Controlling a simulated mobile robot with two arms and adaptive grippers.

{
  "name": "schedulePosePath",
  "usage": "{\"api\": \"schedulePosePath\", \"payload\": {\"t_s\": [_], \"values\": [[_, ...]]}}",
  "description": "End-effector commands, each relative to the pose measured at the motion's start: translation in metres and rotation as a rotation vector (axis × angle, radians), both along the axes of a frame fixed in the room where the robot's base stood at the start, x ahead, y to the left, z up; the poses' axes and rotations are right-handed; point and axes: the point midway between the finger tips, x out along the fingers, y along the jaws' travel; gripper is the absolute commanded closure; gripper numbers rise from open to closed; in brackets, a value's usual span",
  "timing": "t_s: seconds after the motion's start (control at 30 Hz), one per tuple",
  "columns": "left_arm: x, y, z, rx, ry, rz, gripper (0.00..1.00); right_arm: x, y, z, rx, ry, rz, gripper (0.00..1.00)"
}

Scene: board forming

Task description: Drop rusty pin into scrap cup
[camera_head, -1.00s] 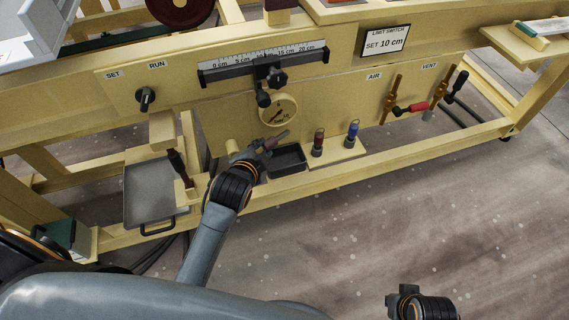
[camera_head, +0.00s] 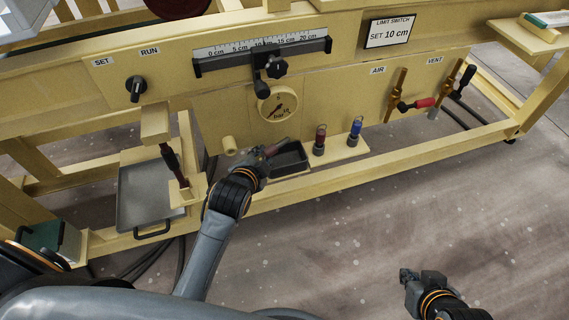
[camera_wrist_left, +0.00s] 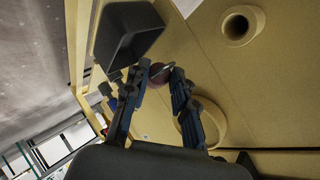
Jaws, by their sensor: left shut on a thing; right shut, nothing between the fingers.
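My left gripper (camera_head: 262,153) is shut on the rusty pin (camera_head: 277,147), a short reddish-brown piece. It holds the pin beside the left end of the scrap cup, a dark open box (camera_head: 291,160), on the low ledge. In the left wrist view, the pin's rounded reddish end (camera_wrist_left: 158,72) shows between the fingers of my left gripper (camera_wrist_left: 155,80). The cup (camera_wrist_left: 128,35) lies just beyond them, and its visible inside looks empty. Whether the pin overlaps the cup's opening is unclear. My right gripper (camera_head: 407,275) is away from the bench, over the floor.
A red-topped piece (camera_head: 320,140) and a blue-topped piece (camera_head: 355,128) stand right of the cup. A round gauge (camera_head: 278,104) is on the panel above. A hollow wooden socket (camera_head: 229,145) sticks out left of the cup. A grey tray (camera_head: 150,190) is farther left.

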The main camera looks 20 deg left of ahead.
Motion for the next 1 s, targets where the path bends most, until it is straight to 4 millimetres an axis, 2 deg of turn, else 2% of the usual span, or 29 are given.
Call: {"api": "schedulePosePath", "payload": {"t_s": [0.33, 0.37, 0.47, 0.5, 0.83, 1.0], "values": [[0.0, 0.0, 0.0, -0.001, -0.001, 0.0, 1.0, 0.003, 0.001, 0.001, 0.004, -0.017, 0.001, 1.0], [0.0, 0.0, 0.0, -0.001, -0.001, 0.0, 0.7, 0.003, 0.001, 0.001, 0.004, -0.016, 0.001, 1.0], [0.0, 0.0, 0.0, -0.001, -0.001, 0.0, 0.5, 0.003, 0.001, 0.001, 0.004, -0.016, 0.001, 1.0], [0.0, 0.0, -0.001, -0.001, -0.001, 0.0, 0.48, 0.003, 0.001, 0.001, 0.004, -0.016, 0.001, 1.0], [-0.003, 0.0, 0.0, 0.0, 0.001, 0.0, 0.48, 0.003, 0.001, 0.001, 0.004, -0.015, 0.001, 1.0], [-0.022, -0.001, 0.01, -0.001, 0.0, -0.001, 0.48, 0.003, 0.001, 0.001, 0.004, -0.015, 0.001, 1.0]]}}
